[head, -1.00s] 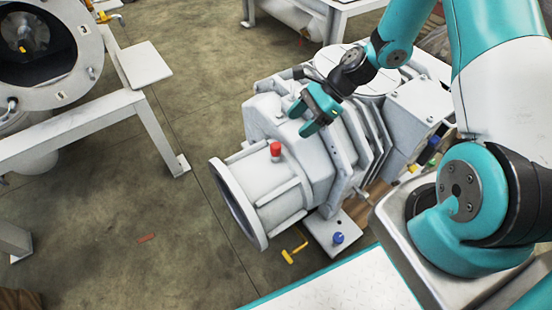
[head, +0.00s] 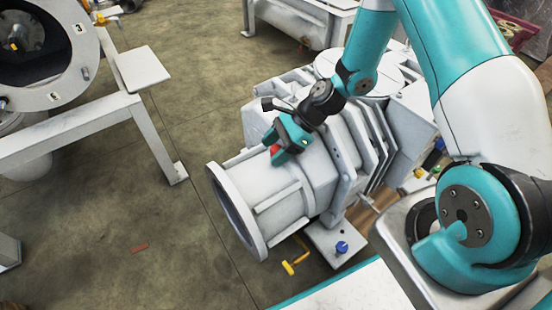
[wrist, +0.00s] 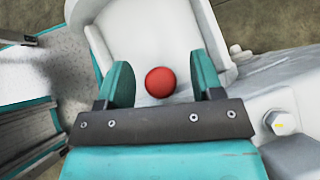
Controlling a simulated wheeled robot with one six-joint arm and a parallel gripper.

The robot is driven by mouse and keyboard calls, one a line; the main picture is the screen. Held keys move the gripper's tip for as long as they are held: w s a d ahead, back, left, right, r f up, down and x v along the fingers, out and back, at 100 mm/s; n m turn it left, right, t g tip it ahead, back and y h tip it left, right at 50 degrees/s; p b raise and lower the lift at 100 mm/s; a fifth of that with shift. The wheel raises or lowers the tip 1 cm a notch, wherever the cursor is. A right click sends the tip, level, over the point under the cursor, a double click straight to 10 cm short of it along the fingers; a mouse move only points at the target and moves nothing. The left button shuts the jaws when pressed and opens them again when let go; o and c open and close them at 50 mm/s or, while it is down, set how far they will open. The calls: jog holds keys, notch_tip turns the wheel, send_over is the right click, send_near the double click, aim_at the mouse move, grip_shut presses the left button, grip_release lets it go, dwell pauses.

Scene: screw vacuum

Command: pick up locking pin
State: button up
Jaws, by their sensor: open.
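The locking pin, which I take to be the red-headed one (head: 274,149), stands on top of the white cylindrical neck of the screw vacuum (head: 262,222). In the wrist view its round red head (wrist: 160,82) lies between my two teal fingers. My gripper (head: 277,152) is open, with a finger on each side of the red head in the picture. Gaps show between the head and both fingers (wrist: 163,85). In the head view the gripper partly hides the pin. Its shaft is hidden, and I cannot tell how far the fingertips are above the neck.
A blue knob (head: 342,247) sits on the vacuum's foot plate, and a yellow T-shaped handle (head: 294,257) is beside it. A white frame (head: 75,120) with a round chamber stands at left. Open floor (head: 180,240) lies between them. A bolt (wrist: 283,123) shows at right in the wrist view.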

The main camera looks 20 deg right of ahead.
jog(key=c, duration=1)
jog(key=shift+r, duration=0.2)
